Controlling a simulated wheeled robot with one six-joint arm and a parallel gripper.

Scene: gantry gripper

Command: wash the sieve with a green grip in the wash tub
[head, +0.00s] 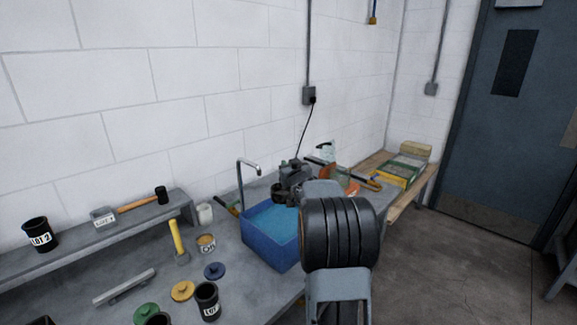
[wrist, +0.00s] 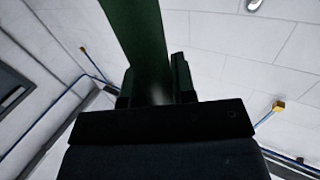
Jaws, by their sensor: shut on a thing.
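In the wrist view, my gripper (wrist: 153,88) is shut on a flat dark green grip (wrist: 140,35), which runs up out of the top of the picture. I take this to be the sieve's grip; its mesh is not in the wrist view. In the head view, the blue wash tub (head: 265,249) stands on the bench with light blue water in it. My dark arm covers its right side. Grey and dark parts crowd together just behind the tub, and I cannot clearly pick out the gripper or the sieve's bowl there.
A metal tap (head: 247,167) stands at the tub's back left. To the left are an oil tin (head: 206,244), a yellow-handled tool (head: 176,238), lids and a black LOT cup (head: 207,300). A raised shelf (head: 85,247) runs along the wall. Another table (head: 427,183) stands at the far right.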

